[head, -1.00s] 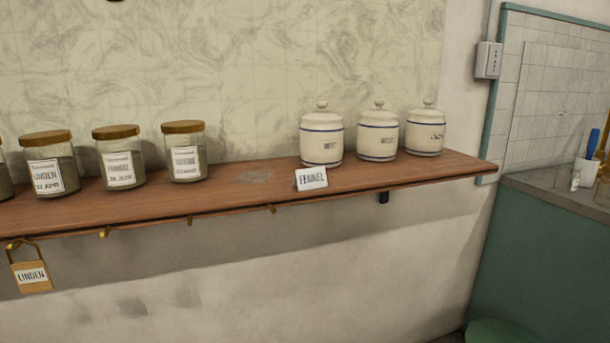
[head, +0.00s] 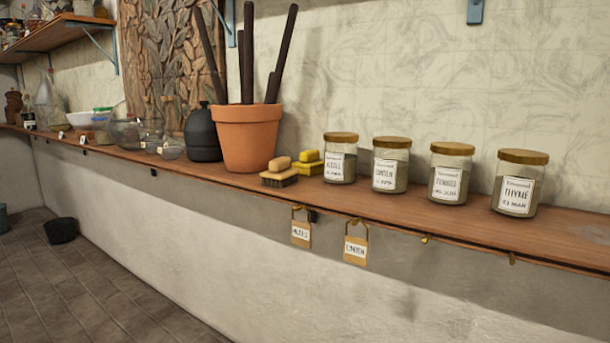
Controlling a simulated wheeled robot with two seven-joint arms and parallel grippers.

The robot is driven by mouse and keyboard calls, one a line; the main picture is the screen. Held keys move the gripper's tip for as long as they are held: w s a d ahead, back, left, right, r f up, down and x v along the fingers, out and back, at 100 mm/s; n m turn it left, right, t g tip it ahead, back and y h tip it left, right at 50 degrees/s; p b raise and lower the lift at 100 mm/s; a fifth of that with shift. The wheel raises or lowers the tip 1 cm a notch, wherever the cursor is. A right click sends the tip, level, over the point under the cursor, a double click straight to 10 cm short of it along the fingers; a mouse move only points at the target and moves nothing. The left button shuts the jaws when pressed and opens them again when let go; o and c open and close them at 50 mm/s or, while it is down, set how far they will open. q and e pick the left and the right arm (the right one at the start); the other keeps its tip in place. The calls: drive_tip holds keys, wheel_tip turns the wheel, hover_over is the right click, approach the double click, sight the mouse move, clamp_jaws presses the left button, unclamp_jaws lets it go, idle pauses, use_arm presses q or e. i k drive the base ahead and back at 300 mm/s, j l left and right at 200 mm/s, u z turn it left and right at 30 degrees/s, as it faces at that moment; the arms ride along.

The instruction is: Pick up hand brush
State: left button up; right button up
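A hand brush (head: 279,173) with a tan wooden back and dark bristles sits on the wooden shelf (head: 400,207), near its front edge. It lies just right of the terracotta pot and left of the labelled jars. Its bristles face down on the shelf. Neither of my grippers shows in the head view.
Yellow sponges (head: 310,161) lie right behind the brush. A terracotta pot (head: 247,138) with dark sticks stands to its left, beside a black vessel (head: 203,138). Several labelled jars (head: 340,158) stand to the right.

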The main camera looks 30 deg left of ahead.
sight(280, 174)
drive_tip(key=i+l+u, duration=0.2)
drive_tip(key=l, duration=0.2)
drive_tip(key=i+l+u, duration=0.2)
drive_tip(key=l, duration=0.25)
drive_tip(key=l+u, duration=0.2)
drive_tip(key=l, duration=0.25)
drive_tip(key=i+l+u, duration=0.15)
drive_tip(key=l, duration=0.35)
